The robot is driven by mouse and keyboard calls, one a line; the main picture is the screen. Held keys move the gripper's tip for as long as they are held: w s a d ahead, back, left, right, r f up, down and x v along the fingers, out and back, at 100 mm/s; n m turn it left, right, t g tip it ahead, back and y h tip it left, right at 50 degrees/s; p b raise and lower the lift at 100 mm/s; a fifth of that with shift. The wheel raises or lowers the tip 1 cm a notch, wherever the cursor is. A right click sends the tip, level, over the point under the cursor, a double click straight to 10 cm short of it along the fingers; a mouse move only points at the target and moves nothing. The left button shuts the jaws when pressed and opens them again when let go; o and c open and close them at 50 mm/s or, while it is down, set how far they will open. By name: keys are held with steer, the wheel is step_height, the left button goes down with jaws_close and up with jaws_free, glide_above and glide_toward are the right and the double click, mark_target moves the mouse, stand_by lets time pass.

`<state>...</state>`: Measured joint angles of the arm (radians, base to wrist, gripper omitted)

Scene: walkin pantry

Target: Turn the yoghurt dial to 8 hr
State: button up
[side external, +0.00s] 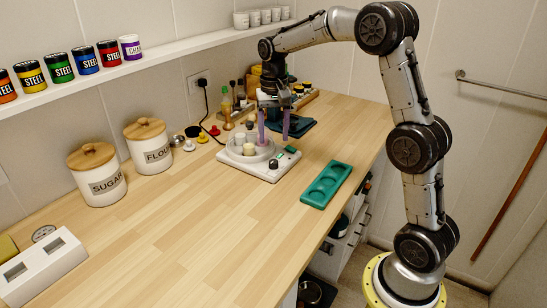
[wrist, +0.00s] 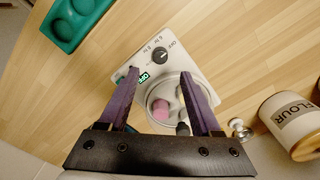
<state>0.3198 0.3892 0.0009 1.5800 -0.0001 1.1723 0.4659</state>
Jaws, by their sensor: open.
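The white yoghurt maker (side external: 232,161) sits on the counter, with a round tub holding small jars. Its black dial (side external: 273,163) is on the front face; in the wrist view the dial (wrist: 160,57) has hour marks and an OFF mark around it. Its pale pointer line appears to face the OFF mark, but it is small. A green display (wrist: 143,77) beside the dial reads OFF. My gripper (side external: 274,141) is open and empty above the yoghurt maker. In the wrist view its purple fingers (wrist: 160,73) are spread, with the dial beyond the tips, apart from them.
A green tray with round hollows (side external: 326,185) lies right of the yoghurt maker. FLOUR (side external: 148,150) and SUGAR (side external: 97,181) canisters stand left. Bottles (side external: 226,104) and small items crowd the back by the wall. A black cord (side external: 206,105) runs from the outlet.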

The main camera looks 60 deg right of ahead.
mark_target(274, 161)
step_height(274, 161, down, 8)
steer(key=shift+f, duration=0.1)
stand_by(0.4)
jaws_close()
